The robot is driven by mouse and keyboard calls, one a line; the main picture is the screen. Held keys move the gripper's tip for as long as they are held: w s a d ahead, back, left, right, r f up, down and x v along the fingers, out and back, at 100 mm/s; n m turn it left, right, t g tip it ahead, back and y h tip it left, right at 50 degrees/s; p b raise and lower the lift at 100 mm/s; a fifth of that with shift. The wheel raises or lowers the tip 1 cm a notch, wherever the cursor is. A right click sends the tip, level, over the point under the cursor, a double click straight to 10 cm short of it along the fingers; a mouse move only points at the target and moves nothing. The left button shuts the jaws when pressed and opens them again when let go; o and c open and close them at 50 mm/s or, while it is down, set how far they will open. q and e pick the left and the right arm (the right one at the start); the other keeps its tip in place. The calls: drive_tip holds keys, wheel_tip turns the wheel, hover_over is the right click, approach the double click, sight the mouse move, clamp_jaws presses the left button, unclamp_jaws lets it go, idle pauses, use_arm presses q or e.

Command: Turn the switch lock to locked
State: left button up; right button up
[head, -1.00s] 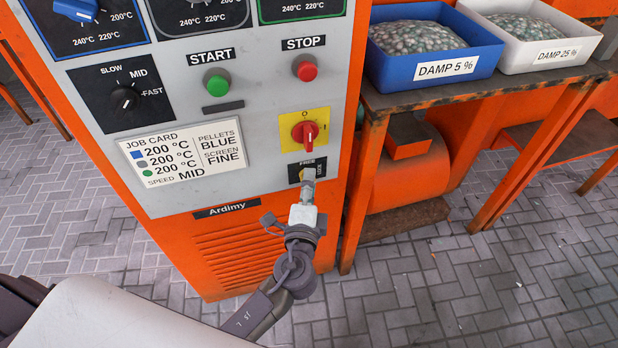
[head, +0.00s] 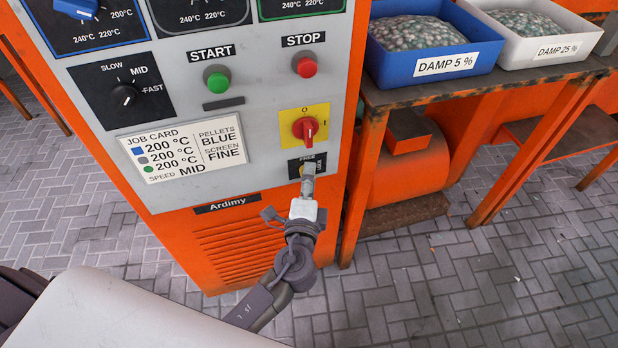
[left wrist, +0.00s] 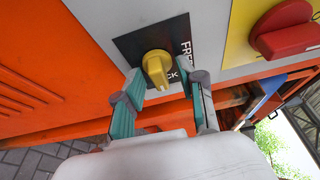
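The switch lock is a black plate (head: 293,168) with the words FREE and LOCK, low on the grey panel. Its yellow knob (left wrist: 156,68) shows clearly in the left wrist view; in the head view my gripper hides most of it. My left gripper (head: 308,170) is in front of the plate. In the left wrist view its two fingers (left wrist: 166,88) are spread, one on each side of the knob, with gaps visible. The LOCK word is partly hidden there. I cannot tell exactly which mark the knob points at. My right gripper is not in view.
A red rotary switch (head: 306,129) on a yellow plate sits just above the lock. The green start button (head: 218,82) and red stop button (head: 305,66) are higher up. An orange bench (head: 480,85) with a blue bin (head: 480,57) and white bin (head: 592,42) stands right.

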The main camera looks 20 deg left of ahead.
use_arm(q)
drive_tip(key=v, duration=1.2)
drive_tip(key=s+a+f+n+g, duration=0.3)
drive_tip(key=f+g, duration=0.1)
drive_tip(key=f, duration=0.5)
drive_tip(key=s+a+f+n+g+h, duration=0.1)
drive_tip(key=s+a+f+n+g, duration=0.25)
drive_tip(key=f, duration=0.45)
drive_tip(key=s+a+f+n+g, duration=0.25)
drive_tip(key=f+n+g, duration=0.2)
drive_tip(key=f, duration=0.45)
drive_tip(key=s+a+f+n+g+h+p, duration=0.1)
drive_tip(key=s+f+p, duration=0.3)
drive_tip(key=s+p, duration=0.4)
drive_tip(key=s+a+f+n+g+h+p, duration=0.1)
drive_tip(key=s+f+g+p, duration=0.2)
drive_tip(key=s+p, duration=0.6)
drive_tip(key=s, duration=0.5)
drive_tip(key=shift+s+f+g+h, duration=0.3)
drive_tip(key=shift+s+f+h, duration=0.1)
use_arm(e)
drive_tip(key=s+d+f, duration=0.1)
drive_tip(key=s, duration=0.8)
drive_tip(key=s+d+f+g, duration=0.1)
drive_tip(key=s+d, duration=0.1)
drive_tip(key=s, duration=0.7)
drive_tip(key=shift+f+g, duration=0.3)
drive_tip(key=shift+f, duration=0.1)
